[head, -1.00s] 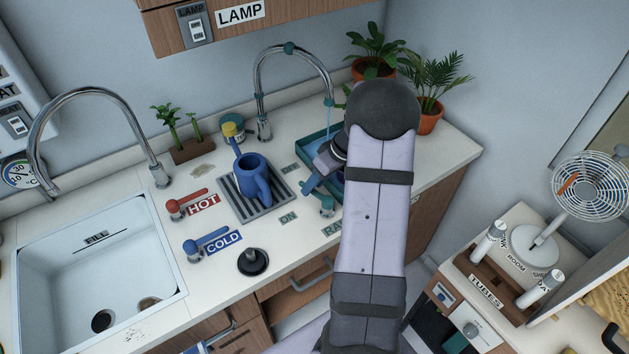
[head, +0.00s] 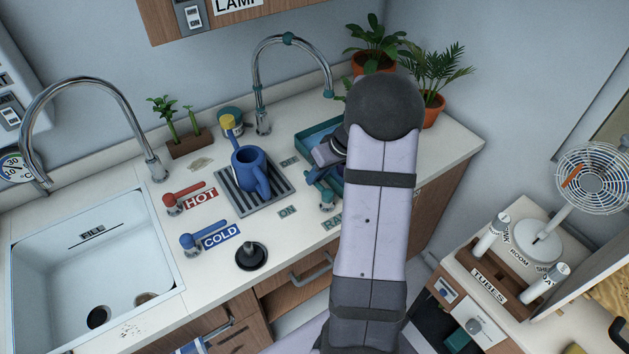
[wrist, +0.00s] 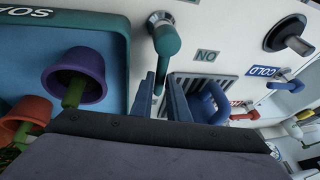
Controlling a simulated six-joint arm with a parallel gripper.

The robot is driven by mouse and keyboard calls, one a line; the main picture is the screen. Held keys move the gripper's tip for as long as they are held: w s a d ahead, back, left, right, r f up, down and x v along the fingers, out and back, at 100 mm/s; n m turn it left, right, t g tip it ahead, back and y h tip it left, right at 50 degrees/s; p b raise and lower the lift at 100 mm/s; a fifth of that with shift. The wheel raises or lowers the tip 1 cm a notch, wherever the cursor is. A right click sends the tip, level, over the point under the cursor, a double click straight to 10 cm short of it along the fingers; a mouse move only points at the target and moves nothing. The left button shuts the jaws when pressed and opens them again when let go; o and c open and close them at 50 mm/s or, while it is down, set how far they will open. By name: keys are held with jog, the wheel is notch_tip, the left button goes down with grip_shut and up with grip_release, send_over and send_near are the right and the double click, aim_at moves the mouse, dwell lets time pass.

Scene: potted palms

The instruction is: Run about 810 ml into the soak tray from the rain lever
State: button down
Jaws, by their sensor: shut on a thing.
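The teal rain lever (head: 327,200) stands at the counter's front, beside the RAIN label, which my arm partly hides. In the wrist view the lever (wrist: 166,40) runs between my two blue fingers. My gripper (wrist: 161,82) is shut on its handle; it also shows in the head view (head: 318,174). The teal soak tray (head: 317,128) lies behind, partly covered by my arm. In the wrist view the tray (wrist: 124,70) holds a purple pot (wrist: 76,72) and an orange-red pot (wrist: 27,112). The chrome rain spout (head: 290,41) arches towards the tray, with no stream visible. The water level is unclear.
A blue watering can (head: 249,172) stands on a grey drain grid left of the lever. Potted palms (head: 434,107) stand behind my arm.

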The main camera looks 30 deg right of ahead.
jog(key=shift+d+m, duration=0.25)
jog(key=shift+m, duration=0.15)
jog(key=c, duration=1.7)
grip_release()
jog(key=shift+b+v, duration=1.1)
jog(key=shift+v, duration=2.6)
jog(key=shift+a, duration=0.1)
